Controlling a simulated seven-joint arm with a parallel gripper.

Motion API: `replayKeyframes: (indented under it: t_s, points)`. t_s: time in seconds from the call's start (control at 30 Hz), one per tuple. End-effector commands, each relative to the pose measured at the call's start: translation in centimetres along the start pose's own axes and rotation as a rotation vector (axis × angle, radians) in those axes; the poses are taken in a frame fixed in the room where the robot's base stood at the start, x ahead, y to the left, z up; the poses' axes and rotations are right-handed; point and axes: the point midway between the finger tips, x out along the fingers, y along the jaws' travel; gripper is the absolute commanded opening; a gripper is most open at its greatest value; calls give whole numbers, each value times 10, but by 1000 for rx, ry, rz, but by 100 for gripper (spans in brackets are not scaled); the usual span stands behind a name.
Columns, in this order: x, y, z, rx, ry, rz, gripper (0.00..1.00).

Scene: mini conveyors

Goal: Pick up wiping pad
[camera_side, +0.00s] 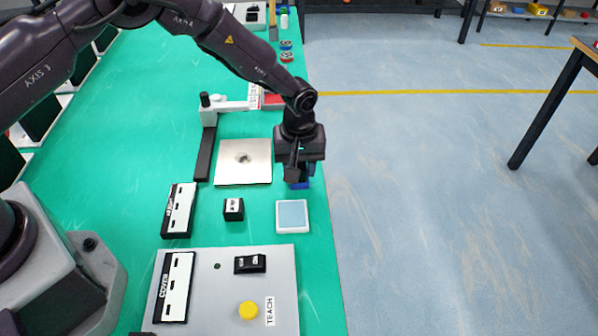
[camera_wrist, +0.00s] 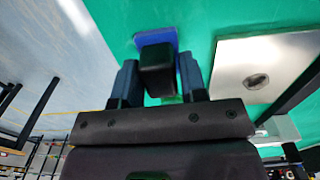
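A blue pad with a black block-shaped handle, which looks like the wiping pad (camera_side: 300,185), lies on the green table near its right edge. Most of it is hidden under my gripper (camera_side: 297,172) in the side view. In the wrist view the blue base (camera_wrist: 155,36) shows beyond the black handle (camera_wrist: 157,68). My gripper (camera_wrist: 158,75) points down, with its two fingers apart, one on each side of the handle. Narrow gaps seem to show beside the handle; contact is not clear.
A silver plate (camera_side: 243,162) lies just left of the pad. A white-framed light-blue square (camera_side: 292,216) and a small black block (camera_side: 233,209) are nearer the camera. A grey panel with a yellow button (camera_side: 248,310) stands in front. The table edge is close on the right.

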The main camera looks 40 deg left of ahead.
Motion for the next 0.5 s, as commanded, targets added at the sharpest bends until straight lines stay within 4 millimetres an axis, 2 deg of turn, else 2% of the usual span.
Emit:
replayKeyframes:
  t_s: [0.03, 0.1, 0.13, 0.5]
  points:
    - [0, 0, 0, 0, 0, 0, 27]
    - [0, 0, 0, 0, 0, 0, 11]
    - [0, 0, 0, 0, 0, 0, 8]
    - [-5, 0, 0, 1, 1, 1, 7]
